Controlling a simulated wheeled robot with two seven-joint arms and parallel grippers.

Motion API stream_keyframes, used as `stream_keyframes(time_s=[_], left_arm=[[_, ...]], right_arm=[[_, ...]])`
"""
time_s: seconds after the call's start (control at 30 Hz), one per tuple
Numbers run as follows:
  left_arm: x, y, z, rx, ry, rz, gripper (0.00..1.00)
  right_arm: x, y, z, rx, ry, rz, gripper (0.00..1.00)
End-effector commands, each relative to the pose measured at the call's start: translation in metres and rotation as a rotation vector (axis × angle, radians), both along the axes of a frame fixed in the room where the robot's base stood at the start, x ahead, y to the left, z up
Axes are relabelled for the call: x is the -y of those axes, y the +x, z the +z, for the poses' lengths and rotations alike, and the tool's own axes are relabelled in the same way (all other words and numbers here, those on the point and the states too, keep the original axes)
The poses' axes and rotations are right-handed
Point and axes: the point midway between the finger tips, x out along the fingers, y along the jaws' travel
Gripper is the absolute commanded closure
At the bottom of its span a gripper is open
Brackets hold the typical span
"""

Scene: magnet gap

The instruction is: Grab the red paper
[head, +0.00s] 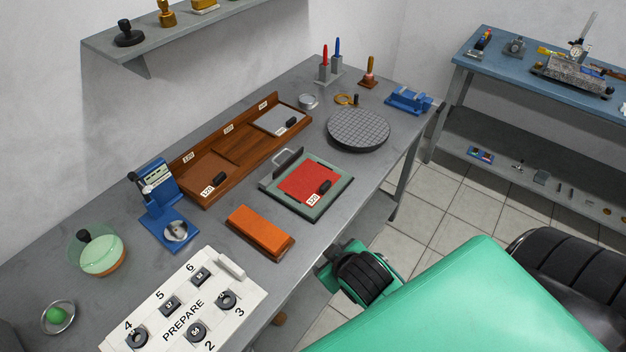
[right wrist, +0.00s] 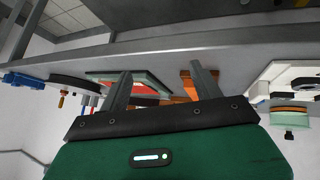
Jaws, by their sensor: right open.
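The red paper (head: 300,181) lies flat on a grey-green plate (head: 336,201) with a raised handle at its left end. A small black block (head: 325,186) and a white number label sit on the paper. My right gripper (head: 328,264) is beside the table's front edge, in front of the plate and apart from the paper. In the right wrist view its two fingers (right wrist: 162,82) are spread with nothing held between them. That view is upside down, and the plate (right wrist: 100,76) shows partly behind the fingers. My left gripper is in neither view.
An orange block (head: 260,232) lies left of the plate. A wooden tray (head: 232,150) with brown and grey sheets stands behind it. A round grey disc (head: 358,129) is to the right. A white PREPARE board (head: 185,312) is at front left. A blue stand (head: 165,205) stands behind the orange block.

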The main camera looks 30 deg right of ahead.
Motion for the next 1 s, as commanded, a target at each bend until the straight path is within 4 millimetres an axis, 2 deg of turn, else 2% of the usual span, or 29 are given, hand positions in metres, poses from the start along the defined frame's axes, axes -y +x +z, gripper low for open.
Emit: stream_keyframes(time_s=[0.03,0.27,0.47,0.6,0.73,0.87,1.0], left_arm=[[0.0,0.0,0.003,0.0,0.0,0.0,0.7],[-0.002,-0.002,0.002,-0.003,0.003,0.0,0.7],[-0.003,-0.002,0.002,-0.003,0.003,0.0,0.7],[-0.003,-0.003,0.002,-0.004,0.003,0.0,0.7],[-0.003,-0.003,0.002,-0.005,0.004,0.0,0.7],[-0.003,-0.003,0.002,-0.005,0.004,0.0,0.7],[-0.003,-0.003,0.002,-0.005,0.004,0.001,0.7]], right_arm=[[0.003,0.019,0.028,0.099,-0.037,0.016,0.35],[0.003,0.08,0.077,0.4,-0.168,0.095,0.35],[-0.013,0.133,0.137,0.722,-0.324,0.234,0.35],[-0.043,0.163,0.191,1.009,-0.484,0.418,0.35],[-0.083,0.175,0.23,1.254,-0.644,0.648,0.35],[-0.123,0.176,0.247,1.444,-0.808,0.926,0.35],[-0.157,0.172,0.237,1.564,-0.98,1.28,0.35]])
